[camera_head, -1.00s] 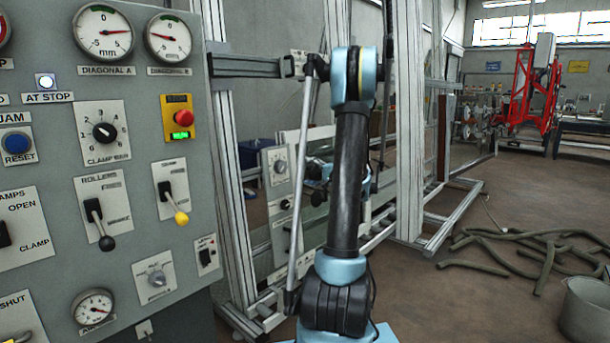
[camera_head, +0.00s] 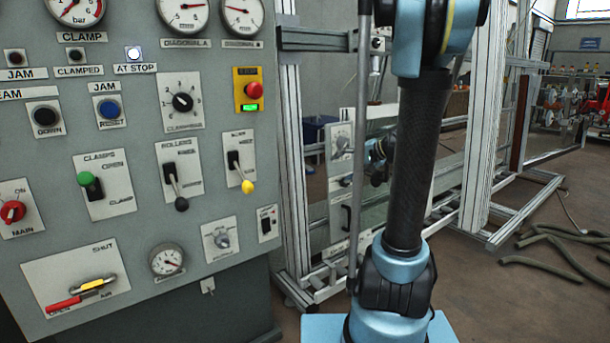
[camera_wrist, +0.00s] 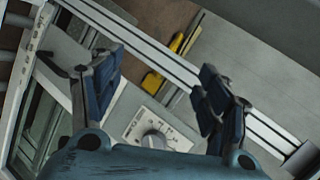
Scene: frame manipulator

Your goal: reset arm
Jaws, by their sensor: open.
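My gripper (camera_wrist: 157,92) shows in the wrist view with its two dark blue fingers spread wide apart and nothing between them. Behind the fingers lie a pale panel with a grey knob (camera_wrist: 153,138) and a metal rail (camera_wrist: 135,42). In the head view my arm stands upright at the right of centre.
A grey control panel (camera_head: 130,225) with levers, knobs and gauges fills the left. An aluminium frame (camera_head: 292,180) stands behind my arm, with a small panel (camera_head: 340,150) on it. Green hoses (camera_head: 560,262) lie on the floor at right.

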